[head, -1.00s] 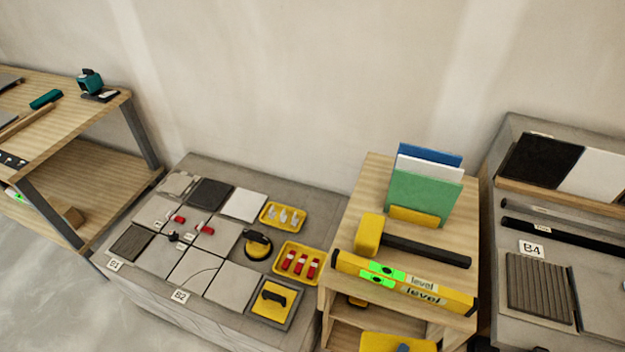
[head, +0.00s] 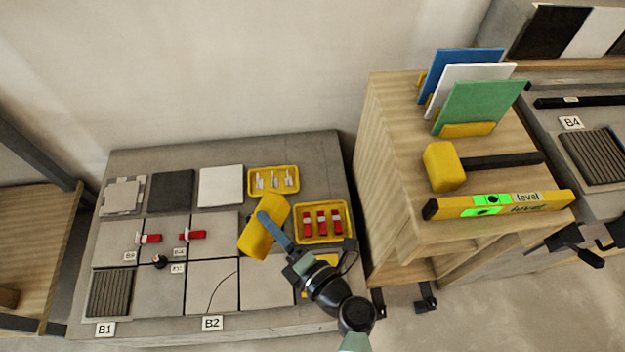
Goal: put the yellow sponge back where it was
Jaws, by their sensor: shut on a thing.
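The yellow sponge (head: 255,238) is a yellow block with a blue handle (head: 271,229). My gripper (head: 290,250) is shut on the handle's near end. The sponge is tilted in the picture, in front of the right part of the tile bench (head: 325,160), left of the yellow tray of red pieces (head: 347,222). I cannot tell how high it is above the tiles. The sponge hides the spot where a round black and yellow tool showed earlier. My wrist hides much of a yellow item (head: 325,260) at the bench's front right.
A wooden stand (head: 400,200) at right holds upright coloured boards (head: 482,108), a yellow-headed mallet (head: 444,167) and a yellow level (head: 500,203). A yellow tray of white pieces (head: 273,180) lies behind the sponge. Red-handled tools (head: 193,234) lie on tiles at left.

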